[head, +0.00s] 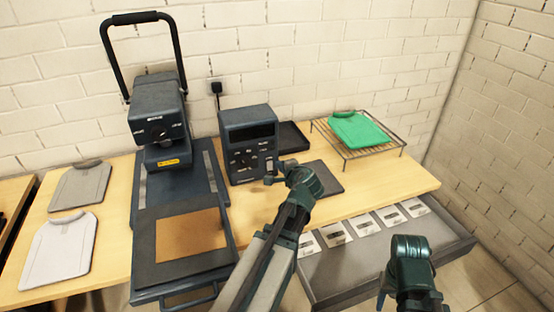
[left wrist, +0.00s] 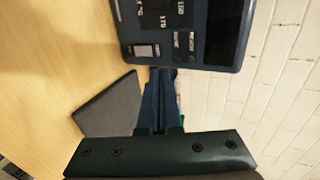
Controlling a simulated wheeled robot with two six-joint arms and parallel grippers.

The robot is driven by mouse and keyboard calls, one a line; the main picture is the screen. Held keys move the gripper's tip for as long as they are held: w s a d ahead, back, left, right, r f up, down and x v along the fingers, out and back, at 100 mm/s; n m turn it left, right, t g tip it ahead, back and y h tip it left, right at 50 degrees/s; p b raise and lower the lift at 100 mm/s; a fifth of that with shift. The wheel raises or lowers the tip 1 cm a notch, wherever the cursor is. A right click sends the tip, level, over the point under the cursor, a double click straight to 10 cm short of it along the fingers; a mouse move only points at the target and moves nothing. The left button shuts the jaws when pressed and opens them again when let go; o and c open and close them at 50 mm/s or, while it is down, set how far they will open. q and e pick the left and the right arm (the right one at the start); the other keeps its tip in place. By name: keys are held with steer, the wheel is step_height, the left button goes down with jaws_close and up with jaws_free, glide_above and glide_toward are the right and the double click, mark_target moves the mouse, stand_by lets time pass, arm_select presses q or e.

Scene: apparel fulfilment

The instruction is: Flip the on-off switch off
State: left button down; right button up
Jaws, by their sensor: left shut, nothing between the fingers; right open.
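The dark blue control box (head: 250,135) stands on the table against the back wall, with a display and rows of labelled controls on its front. In the left wrist view the box (left wrist: 195,52) appears turned sideways, and a small pale rocker-like switch (left wrist: 143,50) shows on its panel. I cannot tell which way the switch is set. My left gripper (head: 270,180) is shut and empty, close in front of the box's lower right corner. Its fingers (left wrist: 160,75) show near the panel edge beside the switch; contact is unclear. My right gripper (head: 384,292) is open, low at the right, away from the box.
A heat press (head: 160,115) with a raised handle stands left of the box. A dark flat pad (head: 322,178) lies to the right, and a wire rack (head: 380,151) holds a green folded garment (head: 358,130). Pale garments (head: 60,250) lie at left. An open drawer (head: 345,275) holds several cards.

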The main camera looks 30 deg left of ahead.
arm_select(q)
steer(key=shift+r+p+v, duration=0.2)
steer(key=shift+p+v, duration=0.15)
steer(key=shift+v, duration=0.7)
steer(key=s+d+f+n+g+h, duration=0.1)
steer(key=s+d+f+g+h, duration=0.2)
steer(key=s+d, duration=0.3)
steer(key=s+d+f+n+g+h+p, duration=0.1)
steer(key=s+d, duration=0.6)
steer(key=d, duration=0.7)
steer(key=s+d+f+n+g+h+p, duration=0.1)
steer(key=s+d+f+g+h, duration=0.3)
steer(key=d, duration=0.6)
step_height(320, 180, down, 3)
steer(key=s+n, duration=0.1)
steer(key=s, duration=0.1)
steer(key=shift+s+d+g+h, duration=0.2)
steer(key=shift+s+g+h, duration=0.1)
steer(key=shift+s+g, duration=0.1)
steer(key=shift+w+r, duration=0.1)
